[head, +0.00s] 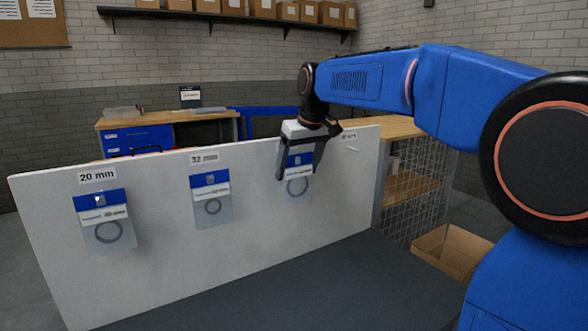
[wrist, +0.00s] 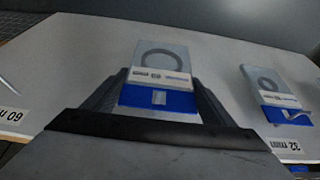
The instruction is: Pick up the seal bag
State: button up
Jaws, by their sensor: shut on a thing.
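Three seal bags with blue-and-white headers and a grey ring in a clear pouch show at the white board. One bag (head: 104,222) hangs under the "20 mm" label at the left. Another (head: 211,200) hangs under the "32 mm" label, and it also shows at the right of the wrist view (wrist: 277,95). My gripper (head: 299,165) is shut on the third bag (head: 298,187), right of these, with its fingers at the blue header. In the wrist view this bag (wrist: 163,58) sits between my fingers (wrist: 160,88). I cannot tell whether it still touches its peg.
The white board (head: 155,265) stands upright. Right of the held bag is a "60 mm" label (head: 349,136) with a bare peg. An open cardboard box (head: 447,250) lies at the right, beside a wire-mesh cage (head: 415,195). A workbench (head: 165,118) stands behind.

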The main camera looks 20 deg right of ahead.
jog(key=s+d, duration=0.3)
jog(key=s, duration=0.8)
jog(key=s+d, duration=0.3)
jog(key=s, duration=0.8)
jog(key=shift+s+d+f, duration=0.15)
jog(key=shift+s+d, duration=0.1)
jog(key=shift+s, duration=0.15)
dwell(0.6)
dwell(0.5)
